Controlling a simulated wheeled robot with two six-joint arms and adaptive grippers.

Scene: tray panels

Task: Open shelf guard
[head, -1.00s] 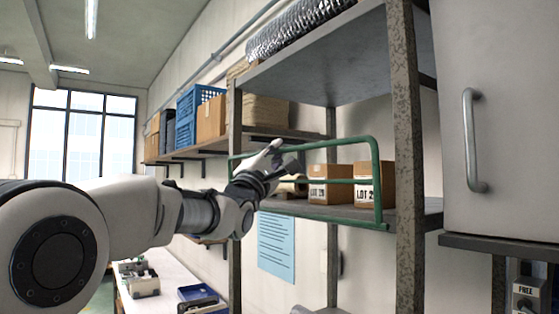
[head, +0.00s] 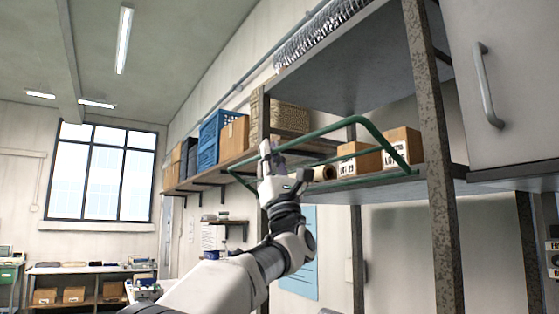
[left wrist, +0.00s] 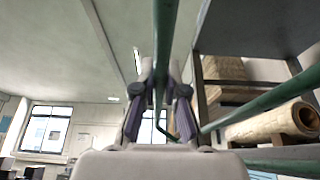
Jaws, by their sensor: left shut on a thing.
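The shelf guard is a green tube frame (head: 382,143) at the front of the metal rack's middle shelf. It leans outward, its top rail standing away from the shelf and its lower end near the shelf edge. My left gripper (head: 283,165) is shut on the guard's rail near its left part. In the left wrist view the green tube (left wrist: 164,35) runs between the two fingers of the gripper (left wrist: 161,85). The fingers hide part of the rail. My right gripper is not in view.
Two cardboard boxes (head: 401,147) and a brown roll (head: 324,173) sit on the shelf behind the guard. A rack post (head: 432,150) stands to the right, with a grey cabinet (head: 505,110) beyond it. Open room lies to the left.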

